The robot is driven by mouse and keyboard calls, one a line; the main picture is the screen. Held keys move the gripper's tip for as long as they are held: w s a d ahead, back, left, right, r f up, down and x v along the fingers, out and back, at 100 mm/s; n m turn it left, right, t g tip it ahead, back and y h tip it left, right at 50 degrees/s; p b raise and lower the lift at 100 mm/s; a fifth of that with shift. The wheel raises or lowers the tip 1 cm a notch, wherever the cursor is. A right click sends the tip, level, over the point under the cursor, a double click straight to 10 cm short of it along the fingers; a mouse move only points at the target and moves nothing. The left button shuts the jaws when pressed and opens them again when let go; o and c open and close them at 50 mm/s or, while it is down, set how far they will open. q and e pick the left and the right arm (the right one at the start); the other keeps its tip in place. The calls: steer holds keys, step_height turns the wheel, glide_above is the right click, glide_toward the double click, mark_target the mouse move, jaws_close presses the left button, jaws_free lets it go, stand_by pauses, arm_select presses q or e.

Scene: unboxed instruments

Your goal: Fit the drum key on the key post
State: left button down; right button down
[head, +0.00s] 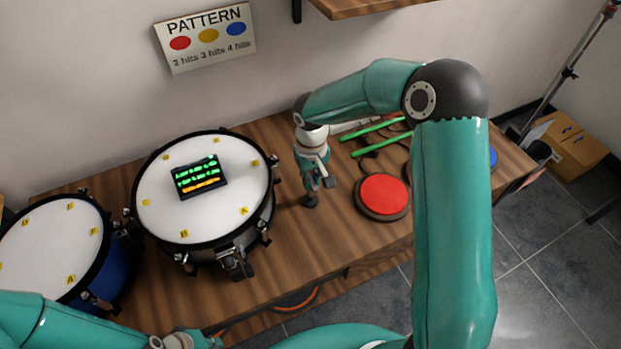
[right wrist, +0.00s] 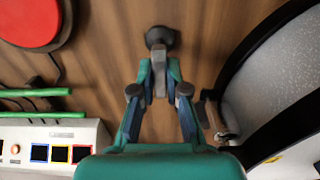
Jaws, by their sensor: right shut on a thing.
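My right gripper (head: 320,176) reaches down over the table just right of the larger drum. In the right wrist view its fingers (right wrist: 160,92) close on a small grey piece, which I take to be the drum key (right wrist: 158,82). A dark round foot with a short grey stem, apparently the key post (right wrist: 160,38), shows just past the fingertips; it also shows below the gripper in the head view (head: 309,201). The fingers hide where key and post meet, so I cannot tell whether they are joined.
The larger drum (head: 157,205) stands close left of the right gripper, with a display (head: 200,177) on its skin. A blue drum (head: 48,240) is farther left. A red pad (head: 383,196) and green sticks (head: 381,140) lie to the right. Bare wood (head: 305,248) is in front.

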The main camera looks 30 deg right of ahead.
steer(key=shift+r, duration=0.15)
stand_by(0.3)
steer(key=c, duration=1.1)
jaws_free()
step_height(320, 180, up, 12)
